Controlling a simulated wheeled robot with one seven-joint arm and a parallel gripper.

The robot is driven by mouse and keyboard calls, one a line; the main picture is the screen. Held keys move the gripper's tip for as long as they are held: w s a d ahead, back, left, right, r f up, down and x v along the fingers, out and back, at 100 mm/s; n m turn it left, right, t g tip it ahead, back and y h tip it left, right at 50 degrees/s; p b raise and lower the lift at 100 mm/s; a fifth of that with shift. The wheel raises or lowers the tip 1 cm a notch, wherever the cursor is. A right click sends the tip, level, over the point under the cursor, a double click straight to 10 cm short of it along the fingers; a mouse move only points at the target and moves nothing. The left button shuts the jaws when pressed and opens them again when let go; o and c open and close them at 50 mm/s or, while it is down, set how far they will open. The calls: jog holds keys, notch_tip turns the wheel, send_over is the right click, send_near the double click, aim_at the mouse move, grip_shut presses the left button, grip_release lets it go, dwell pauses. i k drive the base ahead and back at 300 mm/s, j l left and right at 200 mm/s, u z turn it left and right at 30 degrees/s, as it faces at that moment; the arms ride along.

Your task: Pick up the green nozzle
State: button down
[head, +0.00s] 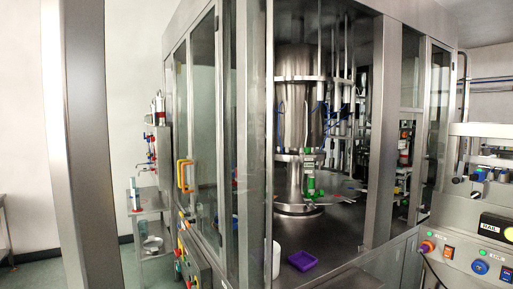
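A green part (310,182), which looks like the green nozzle, is inside the steel machine, in front of the large central cylinder. It is upright and small in the head view, with a green piece just above it, so its exact shape is hard to tell. It appears mounted on the machine, not lying loose. My gripper is not in view, and nothing touches the green part that I can make out.
The machine's enclosure (383,130) has glass panels and steel posts, with an open front. A purple tray (302,261) and a white container (275,259) stand on its deck. A control console (470,255) is at right. A small shelf (152,205) stands at left.

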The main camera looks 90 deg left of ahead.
aim_at(310, 188)
jog(key=k+u, duration=0.5)
jog(key=u, duration=2)
jog(key=l+u, duration=0.3)
jog(key=l, duration=1.8)
jog(key=i+l+u, duration=0.1)
jog(key=i+l, duration=0.25)
jog(key=i+l+u, duration=0.1)
jog(key=i+l, duration=0.25)
jog(key=l, duration=0.2)
jog(key=i+u, duration=0.1)
jog(key=i, duration=0.7)
jog(key=i+l+u, duration=0.6)
jog(key=i+l, duration=0.2)
jog(key=i+l+u, duration=0.35)
jog(key=l, duration=0.25)
